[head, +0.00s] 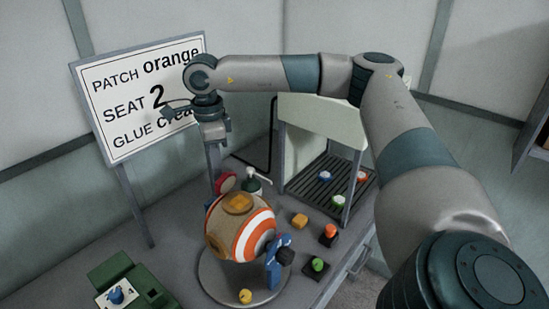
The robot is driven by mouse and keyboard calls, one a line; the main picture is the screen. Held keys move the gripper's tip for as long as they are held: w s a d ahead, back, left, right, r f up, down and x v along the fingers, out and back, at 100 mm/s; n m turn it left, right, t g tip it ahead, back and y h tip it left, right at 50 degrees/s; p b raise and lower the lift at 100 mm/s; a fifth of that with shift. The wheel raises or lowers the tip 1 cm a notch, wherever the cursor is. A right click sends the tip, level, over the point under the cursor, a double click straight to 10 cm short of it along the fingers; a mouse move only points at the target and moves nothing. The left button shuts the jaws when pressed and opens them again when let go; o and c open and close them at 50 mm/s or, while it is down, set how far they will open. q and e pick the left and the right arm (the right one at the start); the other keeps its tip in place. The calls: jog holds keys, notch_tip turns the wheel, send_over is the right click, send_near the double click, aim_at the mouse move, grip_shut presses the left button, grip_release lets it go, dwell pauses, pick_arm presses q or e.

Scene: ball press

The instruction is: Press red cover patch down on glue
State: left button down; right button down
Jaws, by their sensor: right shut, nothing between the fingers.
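I cannot make out a patch on the ball that is clearly red. A dark red round thing (226,182) shows just behind the ball, partly hidden. My right gripper (214,148) hangs pointing down above and behind the ball, shut and empty. It appears apart from the ball's top; its fingertips are hard to tell. My left gripper is out of view.
A sign (125,85) reads patch orange, seat 2, with its glue line partly hidden. A white-topped bottle (252,182) stands behind the ball. A blue clamp-like part (275,265) is at its right. A slatted rack (310,183) holds small pieces. A green box (125,275) is front left.

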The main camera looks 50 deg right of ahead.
jog(key=shift+f, duration=0.35)
jog(key=shift+s, duration=0.2)
jog(key=shift+s+d+r+b, duration=0.1)
jog(key=shift+s+r+b, duration=0.15)
jog(key=shift+s, duration=0.7)
jog(key=shift+s+d+r+b, duration=0.1)
jog(key=shift+s+r+b, duration=0.15)
jog(key=shift+s, duration=0.7)
jog(key=shift+s+d+r+b, duration=0.15)
jog(key=shift+s+b, duration=0.2)
jog(key=shift+s, duration=0.6)
jog(key=shift+a, duration=0.1)
jog(key=shift+s+f+b, duration=0.1)
jog(key=shift+f+b, duration=0.95)
jog(key=shift+f, duration=0.1)
jog(key=shift+r, duration=0.15)
notch_tip(320, 180, up, 9)
jog(key=p, duration=0.4)
dwell(0.8)
dwell(0.7)
